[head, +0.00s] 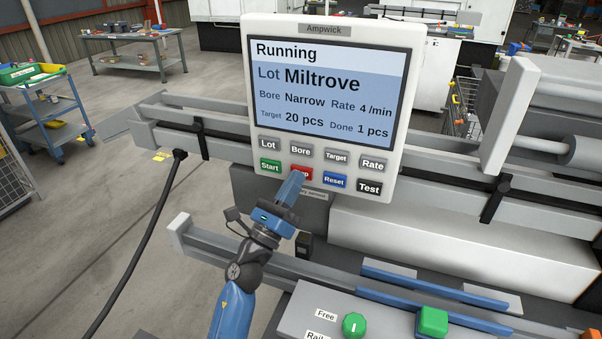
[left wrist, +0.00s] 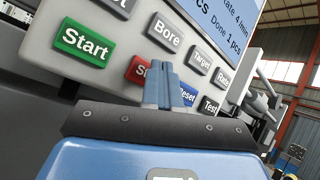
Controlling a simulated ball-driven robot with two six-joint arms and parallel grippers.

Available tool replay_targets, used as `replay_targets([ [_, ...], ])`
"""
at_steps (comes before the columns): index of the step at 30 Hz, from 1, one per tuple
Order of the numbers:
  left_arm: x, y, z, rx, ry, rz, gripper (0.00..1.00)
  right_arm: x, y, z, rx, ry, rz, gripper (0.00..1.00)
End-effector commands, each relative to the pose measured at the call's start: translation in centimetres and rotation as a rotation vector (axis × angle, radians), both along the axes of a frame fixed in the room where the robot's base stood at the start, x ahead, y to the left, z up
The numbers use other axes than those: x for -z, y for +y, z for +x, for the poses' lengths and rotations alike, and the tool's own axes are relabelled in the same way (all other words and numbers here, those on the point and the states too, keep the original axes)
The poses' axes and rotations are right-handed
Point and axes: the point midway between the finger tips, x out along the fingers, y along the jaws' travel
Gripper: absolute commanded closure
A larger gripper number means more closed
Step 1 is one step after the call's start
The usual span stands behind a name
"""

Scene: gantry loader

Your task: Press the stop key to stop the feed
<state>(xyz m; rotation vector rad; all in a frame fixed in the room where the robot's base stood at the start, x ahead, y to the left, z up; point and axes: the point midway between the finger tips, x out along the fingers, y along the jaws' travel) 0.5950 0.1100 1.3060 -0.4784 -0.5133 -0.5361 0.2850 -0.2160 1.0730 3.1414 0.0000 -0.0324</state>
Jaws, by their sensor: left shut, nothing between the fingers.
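The control panel (head: 247,120) stands upright, and its screen (head: 325,85) reads Running, Lot Miltrove, Target 20 pcs, Done 1 pcs. The red stop key (head: 302,172) is in the lower key row between the green Start key (head: 270,166) and the blue Reset key (head: 335,181). My left gripper (head: 299,176) is shut and empty, its tips over the lower part of the stop key. In the left wrist view the fingers (left wrist: 162,75) cover the right part of the red key (left wrist: 137,70). I cannot tell whether the tips touch it. My right gripper is not in view.
Grey rails (head: 225,140) run behind the panel. Below it lie another rail and a box with a green knob (head: 354,325) and a green block (head: 432,321). A black cable (head: 150,230) hangs at left. A blue cart (head: 45,110) stands farther left on open floor.

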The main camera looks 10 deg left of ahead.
Motion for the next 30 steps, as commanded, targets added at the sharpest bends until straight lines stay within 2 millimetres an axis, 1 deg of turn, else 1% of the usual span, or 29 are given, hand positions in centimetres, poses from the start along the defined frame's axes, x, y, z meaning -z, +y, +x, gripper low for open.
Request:
replay_targets([
  [22, -0.04, -0.15, 0.75, 0.0, -0.001, -0.001, 1.0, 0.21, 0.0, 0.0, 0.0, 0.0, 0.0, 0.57],
  [30, -0.03, -0.15, 0.73, 0.0, 0.0, 0.0, 1.0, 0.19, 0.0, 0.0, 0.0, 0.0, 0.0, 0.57],
])
